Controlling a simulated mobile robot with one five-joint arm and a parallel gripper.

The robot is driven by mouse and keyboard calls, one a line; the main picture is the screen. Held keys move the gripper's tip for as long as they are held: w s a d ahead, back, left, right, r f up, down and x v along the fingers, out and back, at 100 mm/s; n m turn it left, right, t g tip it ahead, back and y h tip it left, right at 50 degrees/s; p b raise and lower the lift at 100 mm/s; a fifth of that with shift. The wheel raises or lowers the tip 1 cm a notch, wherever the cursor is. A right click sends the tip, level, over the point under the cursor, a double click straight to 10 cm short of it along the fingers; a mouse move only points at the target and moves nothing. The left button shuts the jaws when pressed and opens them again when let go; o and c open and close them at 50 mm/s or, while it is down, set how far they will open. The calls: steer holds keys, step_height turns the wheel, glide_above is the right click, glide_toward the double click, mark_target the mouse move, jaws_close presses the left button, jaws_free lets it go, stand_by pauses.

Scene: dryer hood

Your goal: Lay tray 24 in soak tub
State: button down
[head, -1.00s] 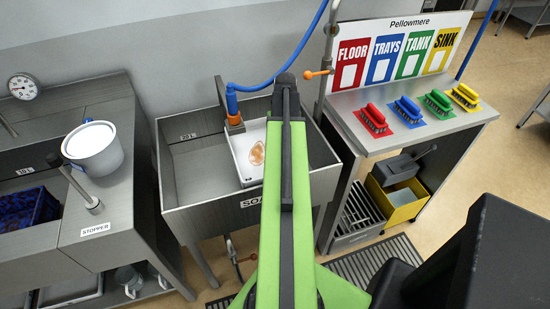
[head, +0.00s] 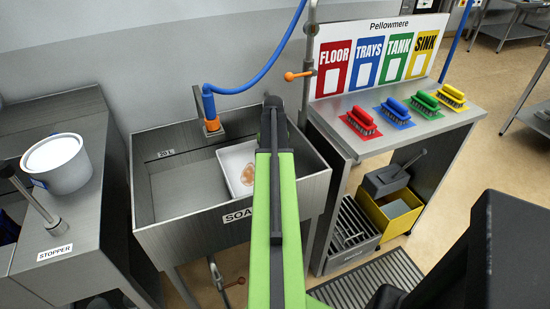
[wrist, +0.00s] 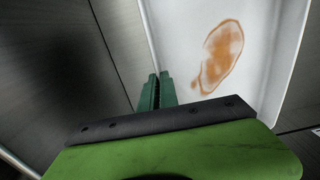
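Tray 24 is taken to be the white tray (head: 229,159) with an orange-brown stain; its number is not readable. In the head view it lies within the outline of the steel soak tub (head: 180,190), in the right half. Whether it rests on the tub floor cannot be told. In the wrist view the tray (wrist: 185,45) fills the upper right, stain facing up. My gripper (wrist: 160,91) has its green fingers close together at the tray's left rim, apparently shut on it. In the head view my arm hides the fingers and the tray's right part.
A blue hose with an orange-collared tap (head: 211,118) hangs over the tub's back. A white bucket (head: 57,165) and a stopper lever (head: 37,205) stand on the left counter. Several coloured brushes (head: 395,112) sit on the right bench. The tub's left half is clear.

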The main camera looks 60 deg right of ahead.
steer(key=shift+w+d+f+b, duration=0.1)
steer(key=shift+d+f+b, duration=0.25)
steer(key=shift+d, duration=0.2)
steer(key=shift+w+d+f+b, duration=0.1)
steer(key=shift+d+f+b, duration=0.2)
steer(key=shift+d, duration=0.2)
steer(key=shift+f+b, duration=0.65)
steer(key=c, duration=1.6)
jaws_free()
steer(key=shift+r, duration=0.15)
step_height(320, 180, up, 9)
steer(key=p, duration=0.9)
steer(key=shift+f, duration=0.25)
